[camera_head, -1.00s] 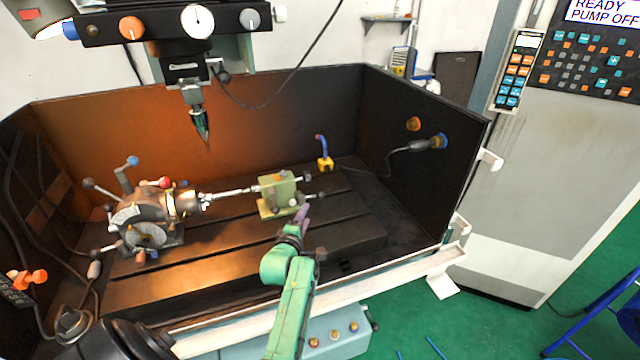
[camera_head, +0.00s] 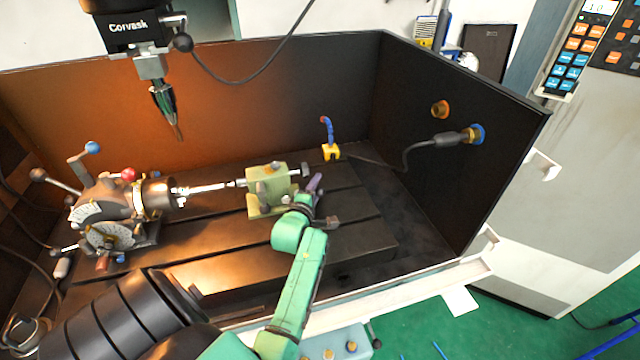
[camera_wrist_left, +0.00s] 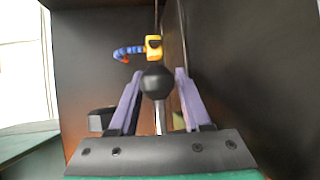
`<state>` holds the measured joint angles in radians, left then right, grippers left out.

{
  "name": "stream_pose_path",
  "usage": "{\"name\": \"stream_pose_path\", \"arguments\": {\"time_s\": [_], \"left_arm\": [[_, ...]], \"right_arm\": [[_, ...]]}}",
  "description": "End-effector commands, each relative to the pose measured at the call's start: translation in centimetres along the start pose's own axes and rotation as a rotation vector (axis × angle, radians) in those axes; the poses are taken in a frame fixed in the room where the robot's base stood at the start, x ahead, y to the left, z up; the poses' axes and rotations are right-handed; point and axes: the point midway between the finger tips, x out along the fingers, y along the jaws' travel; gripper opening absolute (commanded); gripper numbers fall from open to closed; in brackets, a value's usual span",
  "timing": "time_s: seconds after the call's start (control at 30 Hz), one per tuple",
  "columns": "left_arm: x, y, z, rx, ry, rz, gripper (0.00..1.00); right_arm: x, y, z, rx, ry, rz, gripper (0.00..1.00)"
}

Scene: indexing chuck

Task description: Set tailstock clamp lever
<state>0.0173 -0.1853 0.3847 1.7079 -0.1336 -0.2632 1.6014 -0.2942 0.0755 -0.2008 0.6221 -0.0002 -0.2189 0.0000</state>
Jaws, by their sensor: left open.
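The tailstock (camera_head: 266,184) is a pale green block on the slotted table, right of the chuck in the head view. My left gripper (camera_head: 316,182) is at its right side, with purple fingers. In the left wrist view, the open fingers (camera_wrist_left: 157,85) stand either side of a black ball knob (camera_wrist_left: 156,81) on a silver lever stem (camera_wrist_left: 160,118). A gap shows on both sides of the knob. In the head view, my gripper and arm hide this lever. My right gripper is not in view.
The indexing chuck (camera_head: 110,212) with several ball-ended levers stands at left. A yellow block with a blue hose (camera_head: 330,151) sits behind the tailstock. A tool spindle (camera_head: 163,100) hangs above. Dark enclosure walls rise behind and at right. The table's right end is bare.

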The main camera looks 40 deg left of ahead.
Motion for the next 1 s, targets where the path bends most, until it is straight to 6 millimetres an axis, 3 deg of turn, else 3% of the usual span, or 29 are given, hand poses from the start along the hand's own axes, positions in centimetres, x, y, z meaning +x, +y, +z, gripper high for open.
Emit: {"name": "stream_pose_path", "arguments": {"time_s": [0.07, 0.1, 0.2, 0.23, 1.0], "left_arm": [[0.0, 0.03, 0.0, 0.0, 0.0, 0.0, 0.48], [0.0, 0.03, 0.0, 0.0, 0.0, 0.0, 0.41], [0.0, 0.03, 0.01, 0.0, 0.0, 0.0, 0.02], [0.0, 0.04, 0.01, 0.0, 0.0, 0.0, 0.0], [0.02, -0.03, 0.29, -0.002, -0.005, -0.001, 0.0]], "right_arm": [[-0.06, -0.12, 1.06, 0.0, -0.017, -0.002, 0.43], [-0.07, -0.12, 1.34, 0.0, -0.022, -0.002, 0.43], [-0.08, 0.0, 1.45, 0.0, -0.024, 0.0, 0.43], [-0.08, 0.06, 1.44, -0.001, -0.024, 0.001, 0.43], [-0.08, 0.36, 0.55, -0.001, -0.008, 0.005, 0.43]]}}
